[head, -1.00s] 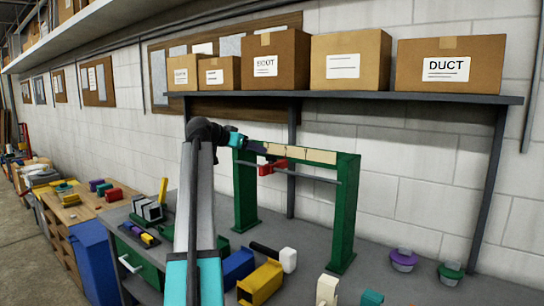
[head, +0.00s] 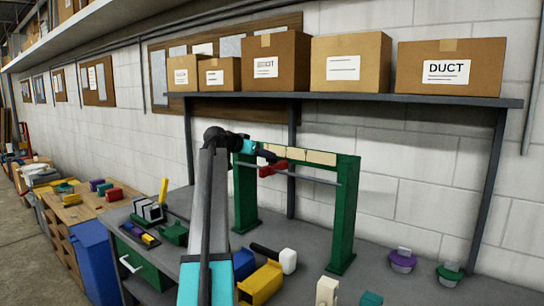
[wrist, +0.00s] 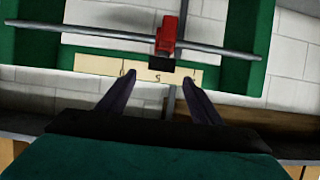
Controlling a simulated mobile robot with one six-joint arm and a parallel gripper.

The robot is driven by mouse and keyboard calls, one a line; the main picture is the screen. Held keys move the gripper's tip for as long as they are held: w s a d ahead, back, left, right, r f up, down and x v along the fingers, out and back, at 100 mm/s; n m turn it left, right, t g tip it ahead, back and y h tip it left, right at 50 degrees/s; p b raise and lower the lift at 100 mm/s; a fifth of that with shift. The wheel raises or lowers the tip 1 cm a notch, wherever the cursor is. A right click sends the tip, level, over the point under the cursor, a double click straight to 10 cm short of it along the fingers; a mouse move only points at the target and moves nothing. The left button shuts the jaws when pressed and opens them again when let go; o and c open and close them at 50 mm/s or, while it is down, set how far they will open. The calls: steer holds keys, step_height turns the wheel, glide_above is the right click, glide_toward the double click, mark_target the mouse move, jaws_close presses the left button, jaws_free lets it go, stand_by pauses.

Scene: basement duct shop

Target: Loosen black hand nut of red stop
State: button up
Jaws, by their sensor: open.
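The red stop (wrist: 167,32) sits on a thin grey rod (wrist: 95,30) that runs across the green frame (wrist: 245,45). The black hand nut (wrist: 161,64) sticks out of the stop toward my gripper in the wrist view. My gripper (wrist: 159,78) is open and empty. Its two dark fingertips lie to either side of the nut's line, just short of it in the picture; I see no contact. In the head view the red stop (head: 271,169) hangs below the top beam beside my gripper (head: 266,155), and the nut cannot be made out there.
A pale marked scale strip (wrist: 98,65) runs along the beam behind the fingers. On the bench below are a yellow block (head: 260,283) and a white-headed mallet (head: 288,261). Cardboard boxes (head: 345,62) line the shelf above.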

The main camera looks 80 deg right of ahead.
mark_target(271, 161)
steer(key=p+x, duration=0.1)
steer(key=x, duration=0.6)
steer(key=shift+s+d, duration=0.1)
steer(key=shift+d, duration=0.1)
